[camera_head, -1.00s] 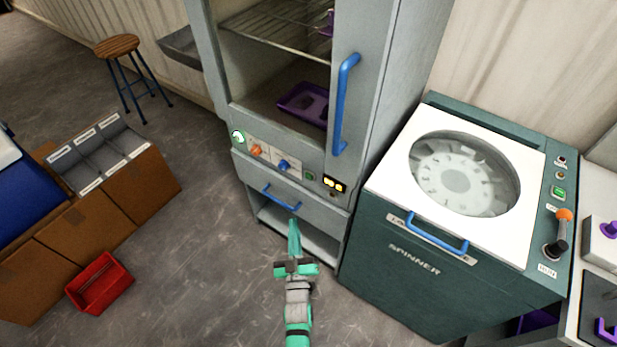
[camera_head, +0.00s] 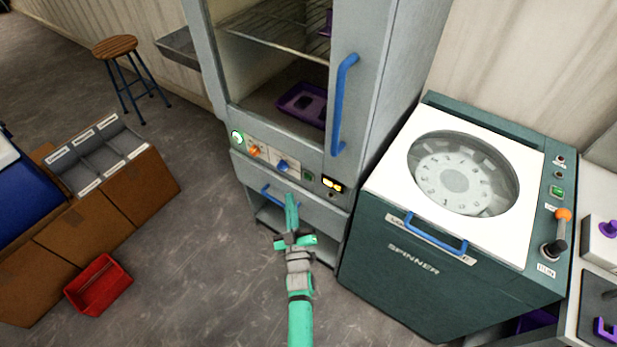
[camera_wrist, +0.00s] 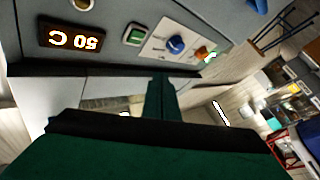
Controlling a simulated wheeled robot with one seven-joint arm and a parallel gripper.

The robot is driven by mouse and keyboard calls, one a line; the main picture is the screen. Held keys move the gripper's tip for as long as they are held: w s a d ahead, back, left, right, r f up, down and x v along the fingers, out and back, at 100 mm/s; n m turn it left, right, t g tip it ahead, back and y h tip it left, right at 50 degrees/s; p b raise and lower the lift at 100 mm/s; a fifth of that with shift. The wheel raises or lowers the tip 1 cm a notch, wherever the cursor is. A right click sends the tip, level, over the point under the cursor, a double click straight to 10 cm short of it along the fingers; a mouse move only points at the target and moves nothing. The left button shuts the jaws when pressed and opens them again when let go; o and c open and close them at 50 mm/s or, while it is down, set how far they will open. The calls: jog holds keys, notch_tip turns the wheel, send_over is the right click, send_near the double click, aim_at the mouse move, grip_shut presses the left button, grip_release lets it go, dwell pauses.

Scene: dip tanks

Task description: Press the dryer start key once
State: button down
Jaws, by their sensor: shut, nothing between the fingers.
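The dryer is a tall grey cabinet (camera_head: 392,100) with a control panel below its chamber. Its small green key (camera_head: 309,175) sits between the blue knob (camera_head: 282,165) and the lit display (camera_head: 333,184). In the wrist view the green key (camera_wrist: 135,34) is square in a dark frame, beside the display (camera_wrist: 76,38) reading 50 C. My gripper (camera_head: 291,198) is shut and empty, in front of the cabinet and a little below and left of the key. In the wrist view its fingers (camera_wrist: 160,98) are together, apparently apart from the key.
A blue drawer handle (camera_head: 278,198) lies just below. The spinner (camera_head: 440,265) stands close on the right. A red bin (camera_head: 98,284) is on the floor at left.

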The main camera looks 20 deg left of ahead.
aim_at(308, 177)
jog(key=w+d, duration=0.2)
jog(key=w, duration=0.4)
jog(key=shift+w+d, duration=0.15)
jog(key=shift+w, duration=0.15)
dwell(1.9)
jog(key=shift+w+d, duration=0.1)
jog(key=shift+w, duration=0.15)
jog(key=shift+w+d, duration=0.15)
jog(key=shift+w, duration=0.25)
dwell(0.6)
jog(key=shift+s, duration=0.85)
